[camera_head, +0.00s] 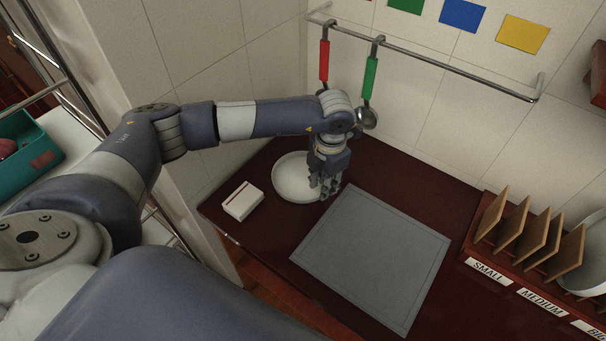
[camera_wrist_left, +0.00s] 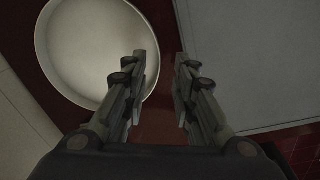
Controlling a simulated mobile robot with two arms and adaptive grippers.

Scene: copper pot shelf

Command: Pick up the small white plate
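The small white plate (camera_head: 289,177) is a round, shallow dish on the dark red counter, beside the wall. My left gripper (camera_head: 325,192) points down at the plate's right edge. In the left wrist view the plate (camera_wrist_left: 88,45) fills the upper left. The left gripper (camera_wrist_left: 161,65) is open there, with one finger overlapping the plate's right rim and the other to the right of it. The rim shows between the fingers; whether they touch it I cannot tell. My right gripper is in neither view.
A white box (camera_head: 243,201) lies left of the plate. A grey mat (camera_head: 375,255) lies to the right. A wooden rack (camera_head: 535,250) with size labels stands at far right. A wall rail (camera_head: 440,67) holds utensils with red (camera_head: 324,62) and green (camera_head: 369,80) handles.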

